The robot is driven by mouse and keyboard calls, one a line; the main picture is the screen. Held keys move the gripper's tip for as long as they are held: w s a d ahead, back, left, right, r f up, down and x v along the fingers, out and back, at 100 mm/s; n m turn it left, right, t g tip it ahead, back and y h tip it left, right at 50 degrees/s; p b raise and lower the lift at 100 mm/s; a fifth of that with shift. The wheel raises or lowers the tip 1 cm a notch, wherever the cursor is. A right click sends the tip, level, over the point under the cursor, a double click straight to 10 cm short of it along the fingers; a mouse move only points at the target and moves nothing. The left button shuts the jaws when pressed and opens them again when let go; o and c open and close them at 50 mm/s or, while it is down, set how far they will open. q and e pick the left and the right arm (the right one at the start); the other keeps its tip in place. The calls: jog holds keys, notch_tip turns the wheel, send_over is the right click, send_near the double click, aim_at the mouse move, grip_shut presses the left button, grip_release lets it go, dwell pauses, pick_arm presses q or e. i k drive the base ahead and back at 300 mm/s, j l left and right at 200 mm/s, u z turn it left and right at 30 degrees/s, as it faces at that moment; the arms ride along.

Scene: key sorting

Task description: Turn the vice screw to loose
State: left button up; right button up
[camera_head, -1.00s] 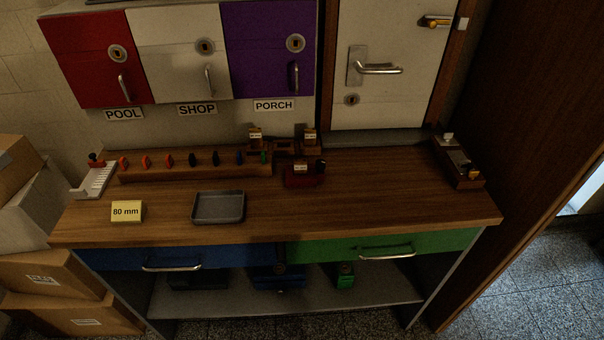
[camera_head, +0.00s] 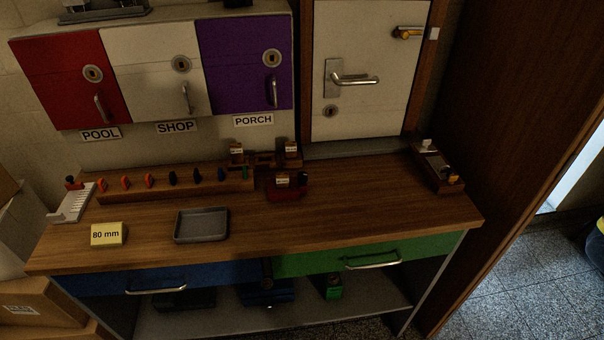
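A small dark red block that looks like the vice (camera_head: 285,190) sits on the wooden workbench (camera_head: 350,210), right of the middle of the bench. A pale label stands at its top, and a dark knob-like part shows at its right end. The vice screw is too small and dark to make out clearly, and I cannot tell its setting. Neither of my grippers shows in the head view.
A grey tray (camera_head: 202,238) and a yellow 80 mm block (camera_head: 109,234) lie near the bench front. A wooden key rack (camera_head: 140,191) stands behind. A white gauge (camera_head: 73,203) is at left, a wooden box (camera_head: 436,165) at right.

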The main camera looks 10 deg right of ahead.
aim_at(302, 176)
jog(key=k+j+z, duration=0.25)
jog(key=z, duration=0.15)
jog(key=k+j+z, duration=0.1)
jog(key=k+z, duration=0.65)
jog(key=i+j, duration=0.05)
jog(key=i, duration=0.05)
